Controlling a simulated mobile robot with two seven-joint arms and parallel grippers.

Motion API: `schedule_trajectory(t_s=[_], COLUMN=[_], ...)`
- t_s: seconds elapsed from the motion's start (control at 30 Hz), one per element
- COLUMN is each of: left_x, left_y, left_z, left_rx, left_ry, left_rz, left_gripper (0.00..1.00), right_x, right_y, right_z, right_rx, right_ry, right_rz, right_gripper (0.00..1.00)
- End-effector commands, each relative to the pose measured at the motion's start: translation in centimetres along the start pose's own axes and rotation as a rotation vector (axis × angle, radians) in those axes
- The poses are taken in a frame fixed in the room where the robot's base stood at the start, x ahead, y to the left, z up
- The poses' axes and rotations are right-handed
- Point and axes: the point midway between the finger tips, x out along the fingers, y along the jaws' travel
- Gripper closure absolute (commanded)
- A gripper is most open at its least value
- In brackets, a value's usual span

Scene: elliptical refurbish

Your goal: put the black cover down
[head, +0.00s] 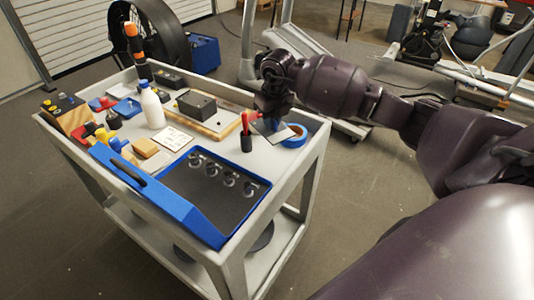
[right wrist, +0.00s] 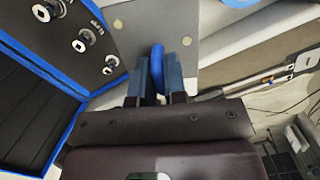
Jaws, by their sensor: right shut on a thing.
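My right gripper (head: 273,112) is over the right side of the cart top, close to a blue tape roll. In the right wrist view the right gripper (right wrist: 160,78) is shut on the blue handle of a flat plate, which I take to be the black cover (right wrist: 150,25). The plate looks grey there, with small pale dots near its corners. In the head view the cover (head: 268,128) shows as a dark plate under the gripper, partly hidden. I cannot tell whether it touches the cart top. My left gripper is not in view.
The cart (head: 318,140) carries a blue tray (head: 178,205) with several round metal parts, a black box (head: 197,104) on a wooden board, a white bottle (head: 152,108) and a red-and-black tool (head: 246,135). The blue tape roll (head: 295,137) lies near the right edge.

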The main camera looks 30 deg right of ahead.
Motion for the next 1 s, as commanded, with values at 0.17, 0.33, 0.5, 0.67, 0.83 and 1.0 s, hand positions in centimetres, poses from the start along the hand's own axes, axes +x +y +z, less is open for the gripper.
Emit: schedule_trajectory(t_s=[0.17, 0.33, 0.5, 0.67, 0.83, 1.0], left_x=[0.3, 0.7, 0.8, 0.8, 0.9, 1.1], left_y=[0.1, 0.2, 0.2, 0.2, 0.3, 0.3], left_z=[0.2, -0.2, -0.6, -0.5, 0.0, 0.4], left_rx=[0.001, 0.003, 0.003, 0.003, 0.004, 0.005], left_ry=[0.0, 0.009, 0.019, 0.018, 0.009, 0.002], left_rz=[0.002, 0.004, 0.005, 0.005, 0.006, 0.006], left_gripper=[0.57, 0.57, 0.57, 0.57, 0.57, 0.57], right_x=[4.1, 7.5, 9.2, 9.9, 12.0, 13.8], right_y=[0.0, 0.1, 0.0, 0.0, 0.0, 0.0], right_z=[-0.5, -0.9, -1.1, -1.2, -1.4, -1.6], right_rx=[0.001, 0.0, 0.0, -0.001, 0.0, -0.001], right_ry=[0.003, 0.003, 0.0, 0.0, 0.002, 0.0], right_rz=[0.001, 0.002, 0.001, 0.001, 0.001, 0.001], right_gripper=[1.0, 1.0, 1.0, 1.0, 1.0, 1.0])
